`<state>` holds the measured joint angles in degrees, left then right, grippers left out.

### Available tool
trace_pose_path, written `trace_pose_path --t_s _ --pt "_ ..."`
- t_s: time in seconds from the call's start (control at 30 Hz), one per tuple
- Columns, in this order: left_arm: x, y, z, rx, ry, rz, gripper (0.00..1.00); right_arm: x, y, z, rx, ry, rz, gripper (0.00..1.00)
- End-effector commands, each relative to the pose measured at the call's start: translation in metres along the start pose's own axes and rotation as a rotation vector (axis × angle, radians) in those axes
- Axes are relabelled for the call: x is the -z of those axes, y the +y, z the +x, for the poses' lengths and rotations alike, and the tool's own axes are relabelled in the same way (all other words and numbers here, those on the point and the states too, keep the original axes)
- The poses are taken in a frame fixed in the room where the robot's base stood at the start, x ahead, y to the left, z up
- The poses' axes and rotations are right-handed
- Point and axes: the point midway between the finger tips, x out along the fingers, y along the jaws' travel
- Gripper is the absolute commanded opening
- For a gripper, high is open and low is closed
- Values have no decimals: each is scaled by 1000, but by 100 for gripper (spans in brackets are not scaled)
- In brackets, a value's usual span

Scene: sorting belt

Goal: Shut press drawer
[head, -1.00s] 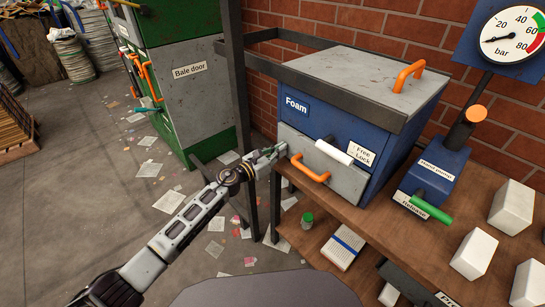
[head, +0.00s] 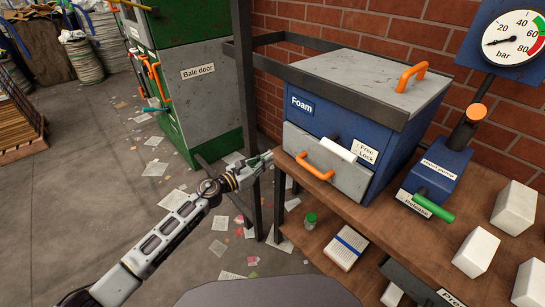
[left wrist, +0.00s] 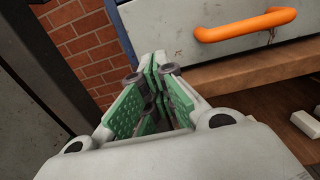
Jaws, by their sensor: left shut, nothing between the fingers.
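The press is a blue box labelled Foam (head: 302,104) on a wooden bench. Its drawer has a grey front (head: 350,177) with an orange handle (head: 314,166). The front looks close against the blue body; I cannot tell whether a small gap is left. In the left wrist view the grey front (left wrist: 175,40) and orange handle (left wrist: 245,25) are at the top. My left gripper (head: 265,158) is shut and empty, just left of the drawer front and apart from it. Its closed green fingers (left wrist: 155,80) show in the left wrist view. My right gripper is not in view.
A white lever (head: 338,150) sits above the drawer beside a Free/Lock label (head: 367,151). A hand pump (head: 440,172) with a green release lever (head: 434,208) stands right. White blocks (head: 475,252) lie on the bench. A dark post (head: 243,90) stands left of the press.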

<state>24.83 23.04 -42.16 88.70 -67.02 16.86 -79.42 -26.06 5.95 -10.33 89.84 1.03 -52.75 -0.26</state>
Motion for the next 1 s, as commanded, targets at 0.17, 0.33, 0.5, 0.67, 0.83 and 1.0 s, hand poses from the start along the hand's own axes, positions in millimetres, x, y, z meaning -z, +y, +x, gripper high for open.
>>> trace_pose_path --t_s 0.17,0.33,0.5,0.67,0.83,1.0 --pt "1 0 -22 0 2 1 0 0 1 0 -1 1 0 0" --pt "1 0 -36 -1 2 0 0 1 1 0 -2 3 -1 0" --pt "0 0 -43 -1 0 0 0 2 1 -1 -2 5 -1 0" --pt "0 0 -44 0 0 0 0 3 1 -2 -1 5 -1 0" --pt "0 0 -44 0 0 0 0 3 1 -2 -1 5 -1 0" --pt "0 0 -44 0 1 0 0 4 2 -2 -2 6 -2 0"
